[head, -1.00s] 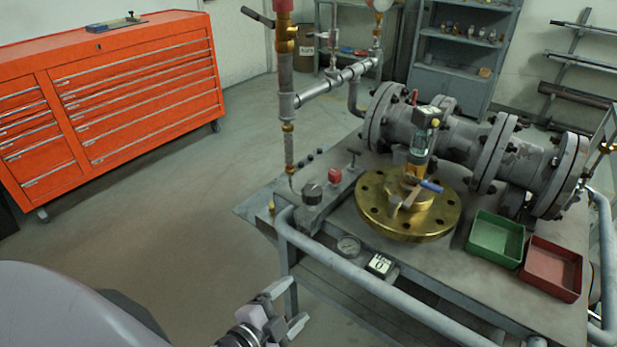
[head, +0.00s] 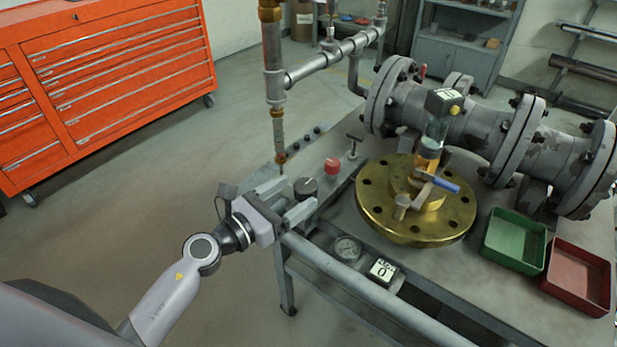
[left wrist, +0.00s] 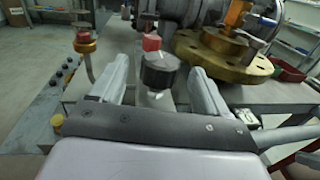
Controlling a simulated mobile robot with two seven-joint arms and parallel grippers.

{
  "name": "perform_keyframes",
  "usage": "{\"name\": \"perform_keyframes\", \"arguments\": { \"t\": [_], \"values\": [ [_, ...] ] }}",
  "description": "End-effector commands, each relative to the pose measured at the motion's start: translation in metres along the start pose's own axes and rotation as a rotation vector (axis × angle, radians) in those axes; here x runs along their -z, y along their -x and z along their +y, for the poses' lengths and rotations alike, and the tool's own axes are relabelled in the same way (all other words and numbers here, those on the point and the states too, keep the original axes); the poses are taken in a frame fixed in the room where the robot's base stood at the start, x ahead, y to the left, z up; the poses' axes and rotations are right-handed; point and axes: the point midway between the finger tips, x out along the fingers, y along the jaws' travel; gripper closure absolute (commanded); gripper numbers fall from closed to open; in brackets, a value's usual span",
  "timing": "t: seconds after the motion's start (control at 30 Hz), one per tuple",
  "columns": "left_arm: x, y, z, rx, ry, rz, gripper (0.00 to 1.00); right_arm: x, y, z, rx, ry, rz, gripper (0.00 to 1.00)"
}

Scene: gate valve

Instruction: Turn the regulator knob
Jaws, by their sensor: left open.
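The regulator knob is a dark round knob (head: 305,188) on the grey panel at the left edge of the bench. It also shows in the left wrist view (left wrist: 160,71), dark with a pale mark on its front. My left gripper (head: 298,194) is open, with one finger on each side of the knob in the head view. In the left wrist view the fingers (left wrist: 160,84) point towards the knob, and gaps show between them and it. I cannot tell whether either finger touches it. My right gripper is not in view.
A red button (head: 332,166) sits just behind the knob. A vertical pipe (head: 275,90) rises close to the left finger. A grey rail (head: 350,278) runs along the bench front, near a gauge (head: 347,248). A brass flange (head: 385,215) and green tray (head: 513,258) are to the right.

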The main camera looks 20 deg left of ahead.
Motion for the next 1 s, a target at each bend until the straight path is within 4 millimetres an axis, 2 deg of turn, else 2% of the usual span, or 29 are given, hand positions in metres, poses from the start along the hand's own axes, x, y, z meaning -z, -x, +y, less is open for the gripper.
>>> {"name": "perform_keyframes", "arguments": {
  "t": [0.2,0.4,0.57,0.8,0.83,0.97,1.0],
  "values": [
    [-0.002,-0.031,0.000,0.000,0.006,-0.003,0.24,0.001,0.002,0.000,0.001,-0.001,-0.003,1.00],
    [-0.001,-0.054,-0.001,0.000,0.006,-0.003,0.24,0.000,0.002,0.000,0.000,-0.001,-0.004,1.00],
    [-0.001,-0.062,-0.001,0.001,0.006,-0.002,0.24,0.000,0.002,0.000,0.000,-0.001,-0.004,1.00],
    [-0.001,-0.062,-0.001,0.000,0.007,-0.001,0.24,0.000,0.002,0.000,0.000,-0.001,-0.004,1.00],
    [-0.001,-0.062,-0.001,0.000,0.007,-0.001,0.28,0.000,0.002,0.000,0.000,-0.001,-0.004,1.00],
    [-0.001,-0.062,-0.001,0.000,0.007,-0.001,0.70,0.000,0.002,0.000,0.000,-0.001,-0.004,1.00],
    [0.000,-0.062,-0.001,0.000,0.007,-0.001,0.76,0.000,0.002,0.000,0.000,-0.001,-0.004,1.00]
  ]
}}
